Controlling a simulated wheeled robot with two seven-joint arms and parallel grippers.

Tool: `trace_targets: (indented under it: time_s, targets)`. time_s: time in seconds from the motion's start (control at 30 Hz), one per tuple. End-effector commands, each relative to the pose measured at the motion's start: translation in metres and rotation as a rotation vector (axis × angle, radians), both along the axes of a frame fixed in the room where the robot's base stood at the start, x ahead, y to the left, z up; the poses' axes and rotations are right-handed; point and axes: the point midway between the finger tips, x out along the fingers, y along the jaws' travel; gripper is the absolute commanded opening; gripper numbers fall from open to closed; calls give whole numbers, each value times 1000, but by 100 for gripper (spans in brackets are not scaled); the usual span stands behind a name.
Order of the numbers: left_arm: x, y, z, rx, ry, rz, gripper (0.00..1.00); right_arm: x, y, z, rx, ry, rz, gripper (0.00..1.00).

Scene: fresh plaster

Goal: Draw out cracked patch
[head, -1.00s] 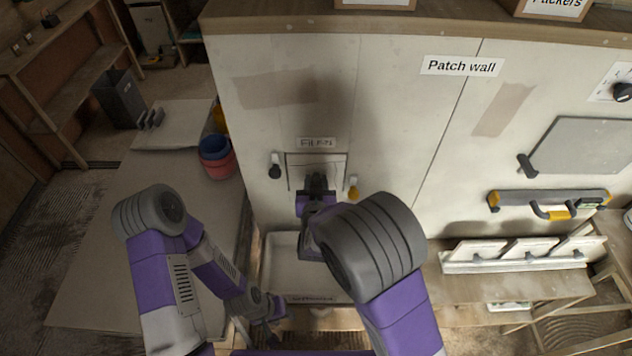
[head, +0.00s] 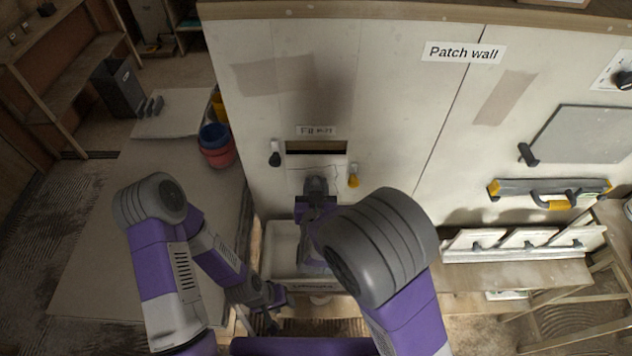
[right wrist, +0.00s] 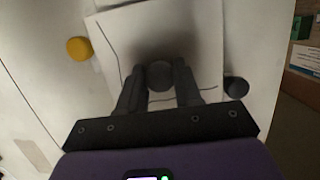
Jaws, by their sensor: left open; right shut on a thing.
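The cracked patch (head: 337,170) is a pale square plate with dark crack lines at the wall opening (head: 316,147) under a small label. A dark slot shows above it, and its lower part is hidden behind my arm. In the right wrist view the patch (right wrist: 206,50) fills the middle, with a crack line on it. My right gripper (head: 316,186) is shut on the round dark knob (right wrist: 160,76) of the patch. My left gripper (head: 280,300) is low, beside the tray, open and empty.
A white tray (head: 283,240) stands below the opening. A black knob (head: 275,158) and a yellow knob (head: 353,176) flank the opening. A ledge with several plates (head: 530,240) and a yellow-ended level (head: 550,188) are to the right. Buckets (head: 215,145) stand left.

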Motion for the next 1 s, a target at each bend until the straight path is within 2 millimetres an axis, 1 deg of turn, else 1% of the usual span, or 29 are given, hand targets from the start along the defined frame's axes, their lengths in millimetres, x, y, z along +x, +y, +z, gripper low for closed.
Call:
trace_targets:
  time_s: [0.7, 1.0]
  targets:
    - [0, 0, -1, 0, 0, 0, 43, -35, 0, 1, 0, -1, 0, 7]
    - [0, 0, -1, 0, 0, 0, 43, -37, 0, 1, 0, -2, 0, 7]
